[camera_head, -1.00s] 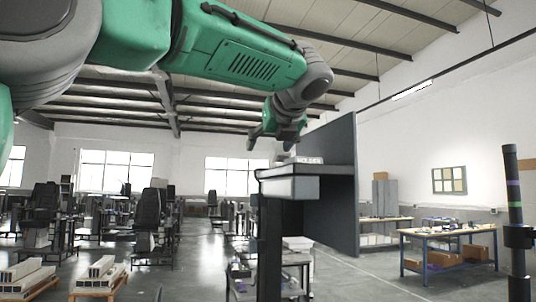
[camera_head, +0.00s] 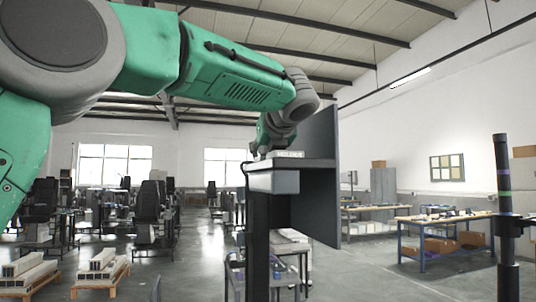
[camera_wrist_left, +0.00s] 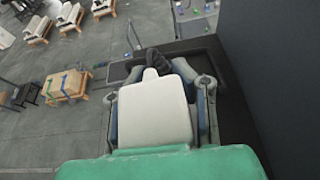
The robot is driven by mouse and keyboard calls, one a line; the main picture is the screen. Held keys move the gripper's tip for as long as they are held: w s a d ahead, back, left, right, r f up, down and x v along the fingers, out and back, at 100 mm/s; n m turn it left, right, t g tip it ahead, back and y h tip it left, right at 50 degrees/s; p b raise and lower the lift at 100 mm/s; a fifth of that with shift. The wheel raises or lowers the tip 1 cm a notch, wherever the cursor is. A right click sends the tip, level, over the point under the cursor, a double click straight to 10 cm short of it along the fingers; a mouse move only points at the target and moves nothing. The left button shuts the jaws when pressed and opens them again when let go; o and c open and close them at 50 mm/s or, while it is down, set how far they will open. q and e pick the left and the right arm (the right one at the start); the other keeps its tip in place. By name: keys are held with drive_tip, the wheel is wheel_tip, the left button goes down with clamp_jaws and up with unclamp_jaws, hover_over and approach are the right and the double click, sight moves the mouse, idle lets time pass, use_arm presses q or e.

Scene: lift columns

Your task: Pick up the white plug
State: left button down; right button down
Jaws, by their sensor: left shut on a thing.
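My left gripper (camera_head: 258,150) is at the top of the grey lift column stand (camera_head: 272,182), beside a block marked HOLDER (camera_head: 290,154). In the left wrist view, its finger links run along both sides of a pale, flat-faced piece (camera_wrist_left: 153,112). I cannot tell whether that piece is the plug or the gripper's own shell. A dark ribbed part (camera_wrist_left: 150,60) shows beyond it. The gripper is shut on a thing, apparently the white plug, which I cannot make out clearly. My right gripper is in neither view.
A dark upright panel (camera_head: 323,175) stands right behind the stand's top and also fills the right of the wrist view (camera_wrist_left: 275,70). A blue workbench (camera_head: 440,228) and a dark pole (camera_head: 503,210) are to the right. Open floor lies between them.

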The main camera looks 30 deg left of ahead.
use_arm(q)
drive_tip(key=shift+d, duration=0.6)
drive_tip(key=shift+a, duration=0.1)
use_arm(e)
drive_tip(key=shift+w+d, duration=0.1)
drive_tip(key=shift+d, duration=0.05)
use_arm(q)
drive_tip(key=shift+s+a, duration=0.15)
drive_tip(key=shift+a, duration=0.05)
drive_tip(key=shift+r, duration=0.45)
drive_tip(key=shift+d+r+b, duration=0.2)
drive_tip(key=shift+r+b, duration=0.5)
drive_tip(key=shift+r, duration=3)
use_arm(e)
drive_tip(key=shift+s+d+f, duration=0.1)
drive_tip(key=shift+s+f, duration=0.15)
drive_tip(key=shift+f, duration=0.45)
use_arm(q)
drive_tip(key=shift+s+f, duration=0.1)
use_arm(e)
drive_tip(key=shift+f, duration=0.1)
use_arm(q)
drive_tip(key=shift+f, duration=0.1)
